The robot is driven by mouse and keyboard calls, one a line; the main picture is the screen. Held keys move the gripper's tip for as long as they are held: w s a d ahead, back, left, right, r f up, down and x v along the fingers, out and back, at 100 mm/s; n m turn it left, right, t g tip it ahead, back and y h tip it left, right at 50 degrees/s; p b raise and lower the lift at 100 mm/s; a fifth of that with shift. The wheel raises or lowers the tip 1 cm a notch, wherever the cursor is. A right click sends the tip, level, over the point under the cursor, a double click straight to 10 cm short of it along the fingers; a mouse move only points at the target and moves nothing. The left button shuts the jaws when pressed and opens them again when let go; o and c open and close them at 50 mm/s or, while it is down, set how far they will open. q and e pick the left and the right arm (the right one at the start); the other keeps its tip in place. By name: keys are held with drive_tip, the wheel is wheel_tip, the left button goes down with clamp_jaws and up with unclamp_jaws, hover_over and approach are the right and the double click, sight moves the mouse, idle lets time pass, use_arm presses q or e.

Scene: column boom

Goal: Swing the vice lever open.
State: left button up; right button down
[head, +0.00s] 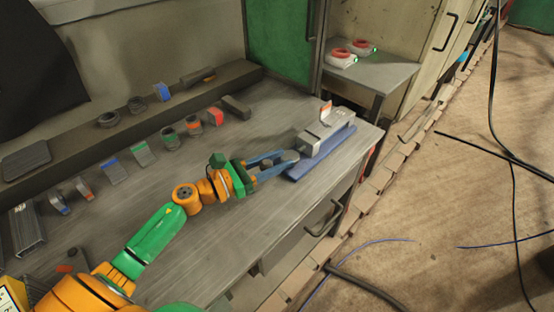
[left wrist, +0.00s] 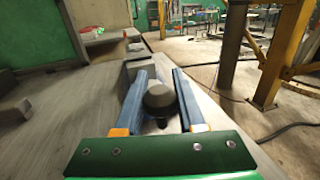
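The vice (head: 326,138) is a grey block on a blue base near the right end of the workbench. A dark rounded knob, seemingly the end of its lever (head: 291,155), sticks out on the vice's left side. In the left wrist view the knob (left wrist: 160,97) sits between the two blue fingers. My left gripper (head: 284,161) is open around the knob, with narrow gaps visible at its sides in the left wrist view (left wrist: 160,78). Most of the lever's shaft is hidden behind the knob and fingers. My right gripper is not in view.
The grey workbench (head: 205,240) has several small tools and blocks along its back. A side table (head: 375,75) holds two red-and-white items. The bench top in front of the vice is clear. Cables lie on the floor.

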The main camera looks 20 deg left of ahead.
use_arm(q)
clamp_jaws()
idle(1.1)
